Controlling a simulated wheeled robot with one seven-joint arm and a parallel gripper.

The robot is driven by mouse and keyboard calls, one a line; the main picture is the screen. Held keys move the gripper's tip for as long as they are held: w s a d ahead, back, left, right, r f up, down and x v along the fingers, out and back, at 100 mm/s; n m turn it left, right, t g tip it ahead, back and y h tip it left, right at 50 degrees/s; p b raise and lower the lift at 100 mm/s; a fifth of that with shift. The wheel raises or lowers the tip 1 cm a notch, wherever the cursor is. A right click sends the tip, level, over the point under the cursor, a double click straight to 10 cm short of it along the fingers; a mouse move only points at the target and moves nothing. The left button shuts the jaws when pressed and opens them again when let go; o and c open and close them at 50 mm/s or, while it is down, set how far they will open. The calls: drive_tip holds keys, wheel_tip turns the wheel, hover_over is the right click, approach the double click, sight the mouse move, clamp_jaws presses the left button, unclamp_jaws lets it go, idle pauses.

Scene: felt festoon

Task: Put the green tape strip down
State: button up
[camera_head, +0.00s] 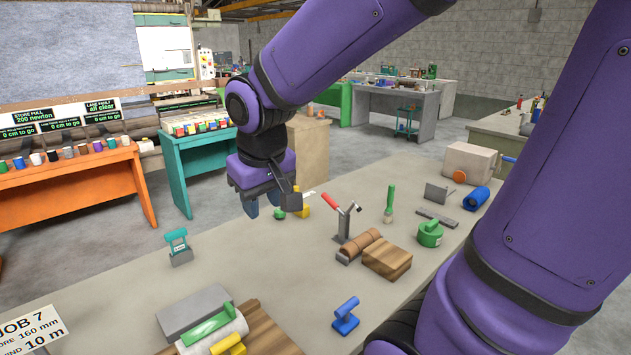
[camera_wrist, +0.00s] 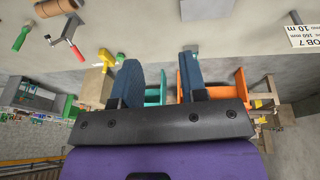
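My gripper (camera_head: 262,207) hangs above the far edge of the grey workbench. In the wrist view its two blue fingers (camera_wrist: 160,72) stand apart, and I see nothing held between them; the teal and orange shapes there are furniture beyond. I cannot make out a green tape strip for certain. A small green thing (camera_head: 279,213) sits just right of the fingers, beside a yellow piece (camera_head: 302,212).
The grey workbench (camera_head: 250,262) is bare in its middle left. A small teal stand (camera_head: 177,246) is at left.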

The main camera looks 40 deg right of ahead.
drive_tip(key=s+d+r+t, duration=0.1)
drive_tip(key=s+r, duration=0.2)
drive_tip(key=s, duration=0.2)
drive_tip(key=s+d+r+t+y, duration=0.1)
drive_tip(key=s+r, duration=0.2)
drive_tip(key=s, duration=0.3)
drive_tip(key=shift+r, duration=0.2)
